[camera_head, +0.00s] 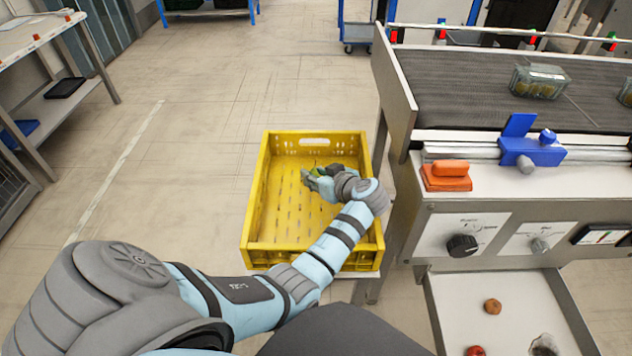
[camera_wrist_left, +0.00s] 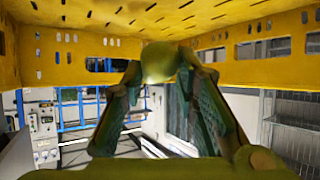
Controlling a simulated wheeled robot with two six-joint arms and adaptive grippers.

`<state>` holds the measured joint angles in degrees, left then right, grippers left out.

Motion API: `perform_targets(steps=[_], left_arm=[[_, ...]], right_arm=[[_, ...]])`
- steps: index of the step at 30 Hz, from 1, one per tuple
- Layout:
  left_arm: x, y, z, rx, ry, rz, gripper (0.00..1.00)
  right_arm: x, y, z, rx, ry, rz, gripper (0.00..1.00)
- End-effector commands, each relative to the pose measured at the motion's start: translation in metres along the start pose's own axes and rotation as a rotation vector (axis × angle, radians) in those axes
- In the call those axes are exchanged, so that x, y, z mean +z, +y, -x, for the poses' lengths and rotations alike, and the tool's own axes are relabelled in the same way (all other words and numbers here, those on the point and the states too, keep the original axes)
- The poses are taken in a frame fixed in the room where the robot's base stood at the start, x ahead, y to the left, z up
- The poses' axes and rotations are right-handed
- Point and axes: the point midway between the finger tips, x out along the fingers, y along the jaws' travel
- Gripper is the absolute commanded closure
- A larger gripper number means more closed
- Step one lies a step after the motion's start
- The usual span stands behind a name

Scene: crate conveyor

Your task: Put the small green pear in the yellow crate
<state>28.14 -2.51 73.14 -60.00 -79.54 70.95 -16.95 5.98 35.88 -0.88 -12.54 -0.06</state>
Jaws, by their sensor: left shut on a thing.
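The yellow crate (camera_head: 256,205) stands on a low stand in the middle of the head view, and its visible floor is bare. My left gripper (camera_head: 316,176) is over the crate's interior, shut on the small green pear (camera_head: 319,171). In the left wrist view the pear (camera_wrist_left: 160,62) sits between the two fingertips of the left gripper (camera_wrist_left: 165,75), with the yellow crate (camera_wrist_left: 70,50) around and behind it. I cannot tell how far the pear is above the crate floor. My right gripper is not in view.
A conveyor (camera_head: 450,85) with a clear fruit box (camera_head: 539,80) stands to the right. Its panel carries an orange block (camera_head: 447,176) and a blue clamp (camera_head: 531,150). A white tray (camera_head: 455,310) below holds small produce. The floor left of the crate is clear.

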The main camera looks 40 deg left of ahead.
Motion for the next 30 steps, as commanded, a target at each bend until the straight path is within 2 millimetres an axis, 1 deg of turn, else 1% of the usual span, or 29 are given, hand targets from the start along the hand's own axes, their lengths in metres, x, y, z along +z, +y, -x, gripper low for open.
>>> perform_targets(steps=[1,2,8,21,23,24,26,27,28,30], left_arm=[[0.011,-0.001,-0.006,-0.002,-0.001,-0.004,0.92],[0.014,0.0,-0.008,-0.001,0.0,-0.002,0.92],[0.012,0.0,-0.007,0.001,0.001,0.0,0.92],[0.024,0.0,-0.013,0.0,0.001,-0.001,0.92],[0.023,0.0,-0.013,0.0,0.001,-0.001,0.92],[0.023,0.0,-0.013,0.0,0.001,-0.001,0.71],[0.023,0.0,-0.013,0.0,0.001,-0.001,0.62],[0.023,0.0,-0.013,0.0,0.001,-0.001,0.55],[0.023,0.0,-0.013,0.0,0.001,-0.001,0.52],[0.023,0.0,-0.013,0.0,0.001,-0.001,0.52]], right_arm=[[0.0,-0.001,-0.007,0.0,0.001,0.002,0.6],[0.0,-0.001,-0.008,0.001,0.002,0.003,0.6],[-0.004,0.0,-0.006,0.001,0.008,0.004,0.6],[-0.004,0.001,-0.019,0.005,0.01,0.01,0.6],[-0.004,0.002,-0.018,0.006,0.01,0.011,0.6],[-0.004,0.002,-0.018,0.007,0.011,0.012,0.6],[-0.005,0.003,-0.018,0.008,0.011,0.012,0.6],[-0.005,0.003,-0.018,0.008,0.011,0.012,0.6],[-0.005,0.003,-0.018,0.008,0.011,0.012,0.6],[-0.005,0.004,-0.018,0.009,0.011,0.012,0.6]])
